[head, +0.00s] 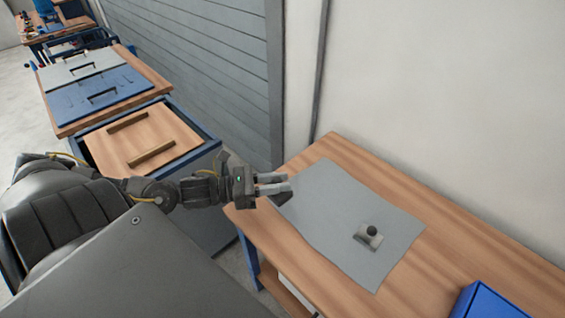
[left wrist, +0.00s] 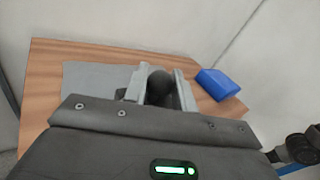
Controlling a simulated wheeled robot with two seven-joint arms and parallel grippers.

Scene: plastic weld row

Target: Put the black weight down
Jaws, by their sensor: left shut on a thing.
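My left gripper (head: 274,187) is shut on the black weight (head: 284,198), at the left edge of a grey sheet on the workbench. In the head view the weight is a small dark shape, partly hidden by the fingers. In the left wrist view the black weight (left wrist: 160,86) shows a round dark knob between the two pale fingers. The head view does not clearly show whether its underside touches the bench. My right gripper is not in view.
The grey sheet (head: 338,222) lies on the wooden workbench (head: 440,215). A blue box (head: 482,302) is at the bench's right. A wall runs behind; bare wood surrounds the sheet.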

